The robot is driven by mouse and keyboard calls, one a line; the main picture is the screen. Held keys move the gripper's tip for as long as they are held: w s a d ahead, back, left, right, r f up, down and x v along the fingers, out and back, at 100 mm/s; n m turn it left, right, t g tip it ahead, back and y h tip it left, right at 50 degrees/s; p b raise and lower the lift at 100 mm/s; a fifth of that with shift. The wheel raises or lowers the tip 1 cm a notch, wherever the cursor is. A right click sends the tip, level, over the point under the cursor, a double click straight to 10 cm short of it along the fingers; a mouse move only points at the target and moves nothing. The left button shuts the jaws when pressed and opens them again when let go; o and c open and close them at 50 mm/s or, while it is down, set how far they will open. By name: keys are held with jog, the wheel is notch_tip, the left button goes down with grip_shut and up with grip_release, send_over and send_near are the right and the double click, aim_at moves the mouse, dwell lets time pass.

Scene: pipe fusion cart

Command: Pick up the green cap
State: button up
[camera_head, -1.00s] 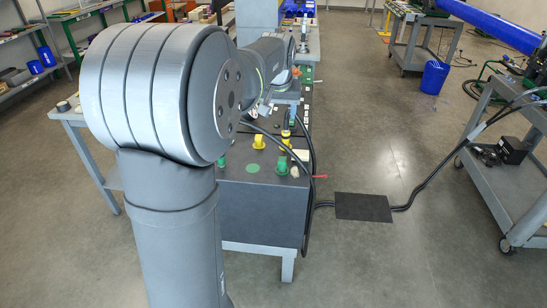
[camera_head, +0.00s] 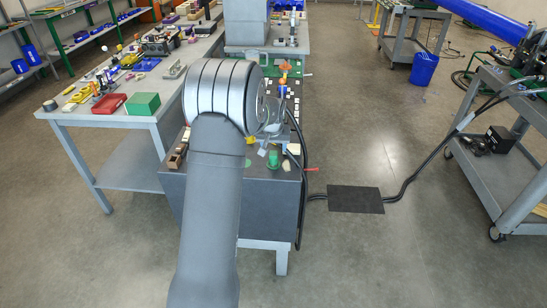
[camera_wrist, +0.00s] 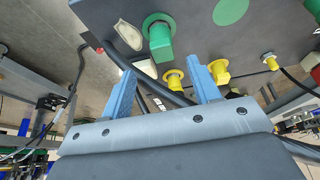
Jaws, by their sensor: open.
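The green cap (camera_wrist: 160,39) stands on the dark cart top at the top of the wrist view. It has a round flange and a blocky body. In the head view the green cap (camera_head: 273,159) is near the cart's front edge, right of my arm. My gripper (camera_wrist: 161,66) is open, with its two blue fingers pointing toward the cap and spread to either side of it. Nothing is between the fingers, and they look apart from the cap. In the head view my arm hides much of the cart top.
Several yellow caps (camera_wrist: 218,70) stand close to the fingers. A white piece (camera_wrist: 128,35) lies beside the green cap, and a flat green disc (camera_wrist: 230,11) is on the cart top. Black cables (camera_head: 303,195) run down the cart's right side. A workbench (camera_head: 130,116) stands at left.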

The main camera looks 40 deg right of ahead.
aim_at(274, 153)
jog(key=shift+x, duration=3.5)
jog(key=shift+w+a+r, duration=0.1)
jog(key=c, duration=1.1)
